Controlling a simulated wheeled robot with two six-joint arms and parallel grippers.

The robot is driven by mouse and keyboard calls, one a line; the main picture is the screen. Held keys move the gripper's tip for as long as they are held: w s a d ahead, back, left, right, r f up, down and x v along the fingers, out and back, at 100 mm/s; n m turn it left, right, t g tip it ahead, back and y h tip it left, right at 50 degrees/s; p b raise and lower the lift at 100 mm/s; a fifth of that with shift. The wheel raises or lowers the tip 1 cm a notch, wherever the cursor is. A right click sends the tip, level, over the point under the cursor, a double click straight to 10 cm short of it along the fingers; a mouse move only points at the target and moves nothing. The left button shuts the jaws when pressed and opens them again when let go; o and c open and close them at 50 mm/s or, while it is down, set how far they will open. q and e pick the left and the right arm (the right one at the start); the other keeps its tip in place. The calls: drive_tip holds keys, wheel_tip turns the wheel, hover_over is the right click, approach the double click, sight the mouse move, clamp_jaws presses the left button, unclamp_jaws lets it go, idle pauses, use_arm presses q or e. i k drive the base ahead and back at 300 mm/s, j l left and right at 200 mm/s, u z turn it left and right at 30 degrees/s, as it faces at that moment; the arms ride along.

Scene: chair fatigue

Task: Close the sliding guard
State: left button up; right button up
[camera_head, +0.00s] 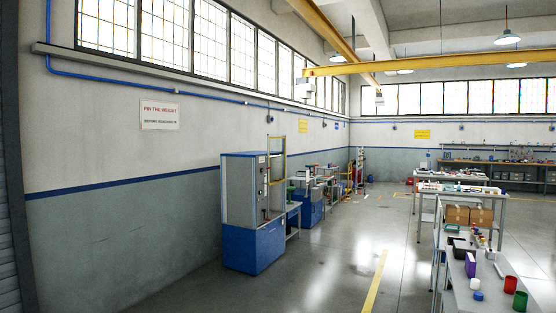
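A tall grey and blue test machine (253,210) stands against the left wall, a good way off across the floor. A yellow-edged frame (284,160), which looks like the sliding guard, is on its right-hand front side. The frame reaches above the cabinet's top, and the machine's inner parts show below and beside it. Its handle and lower edge are too small to make out. Neither of my grippers is in view.
A workbench (485,297) with cups, small parts and cardboard boxes (457,215) runs along the right. More benches and machines stand further back. Open grey floor (330,255) with a yellow line (375,282) lies between me and the machine. A wall sign (160,115) reads "Pin the weight".

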sight(279, 160)
drive_tip(key=i+l, duration=0.1)
drive_tip(key=i, duration=2.25)
drive_tip(key=i+l, duration=0.1)
drive_tip(key=i, duration=2.3)
drive_tip(key=i+l, duration=0.1)
drive_tip(key=i, duration=2.25)
drive_tip(key=i+l, duration=0.1)
drive_tip(key=i, duration=2.25)
